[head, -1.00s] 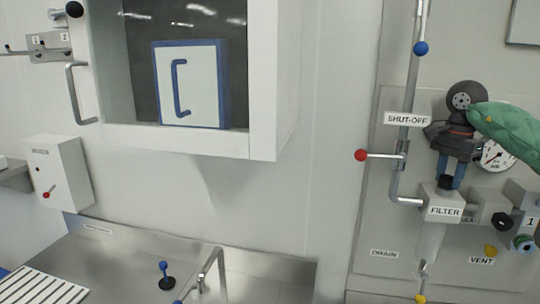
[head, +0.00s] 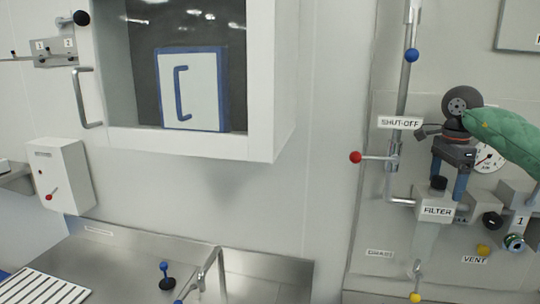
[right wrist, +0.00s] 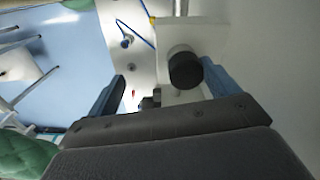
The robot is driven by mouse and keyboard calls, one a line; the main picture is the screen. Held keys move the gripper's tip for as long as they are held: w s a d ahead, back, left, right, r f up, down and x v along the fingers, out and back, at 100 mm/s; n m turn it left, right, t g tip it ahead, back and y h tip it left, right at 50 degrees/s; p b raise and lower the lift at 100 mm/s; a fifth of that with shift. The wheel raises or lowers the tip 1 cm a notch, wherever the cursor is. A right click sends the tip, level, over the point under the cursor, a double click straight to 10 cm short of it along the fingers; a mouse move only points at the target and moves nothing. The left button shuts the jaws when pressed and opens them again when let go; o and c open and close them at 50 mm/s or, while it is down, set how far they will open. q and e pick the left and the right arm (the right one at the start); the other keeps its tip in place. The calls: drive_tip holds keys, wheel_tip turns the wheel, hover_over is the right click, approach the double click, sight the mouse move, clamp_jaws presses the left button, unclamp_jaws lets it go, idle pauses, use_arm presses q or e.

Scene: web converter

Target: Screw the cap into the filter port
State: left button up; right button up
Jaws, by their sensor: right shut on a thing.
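The white filter block, labelled FILTER (head: 437,211), is mounted on the wall panel at the right of the head view. The black cap (head: 438,183) is at the top of this block, upright; its seating in the port is hidden. My right gripper (head: 449,185) points down over the block with its blue fingers on either side of the cap, and it is shut on the cap. In the right wrist view the round dark cap (right wrist: 185,68) shows between the fingers, nearer the right-hand one; finger contact is hard to see. My left gripper is not in view.
A red-knobbed shut-off lever (head: 356,157) sticks out left of the filter. A pressure gauge (head: 489,158) is partly behind my right arm. A steel sink (head: 250,275) is lower left.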

drive_tip(key=shift+w+d+r+m, duration=0.2)
drive_tip(key=shift+d+r, duration=0.3)
drive_tip(key=shift+r, duration=0.05)
drive_tip(key=shift+w+d+r+m, duration=0.2)
drive_tip(key=shift+d+r, duration=0.25)
drive_tip(key=shift+r, duration=0.1)
drive_tip(key=o, duration=1.5)
drive_tip(key=shift+a+r, duration=0.1)
drive_tip(key=shift+a, duration=0.05)
drive_tip(key=n, duration=0.1)
drive_tip(key=w+n, duration=0.2)
drive_tip(key=shift+d+f+n, duration=0.25)
drive_tip(key=shift+f+n, duration=0.15)
drive_tip(key=shift+d+f, duration=0.25)
drive_tip(key=shift+d+f+n, duration=0.15)
drive_tip(key=shift+f+n, duration=0.05)
drive_tip(key=shift+n, duration=0.4)
drive_tip(key=n, duration=0.1)
drive_tip(key=f+n, duration=0.1)
drive_tip(key=n, duration=0.1)
drive_tip(key=shift+d, duration=0.4)
drive_tip(key=shift+w+a, duration=0.1)
drive_tip(key=shift+a, duration=0.05)
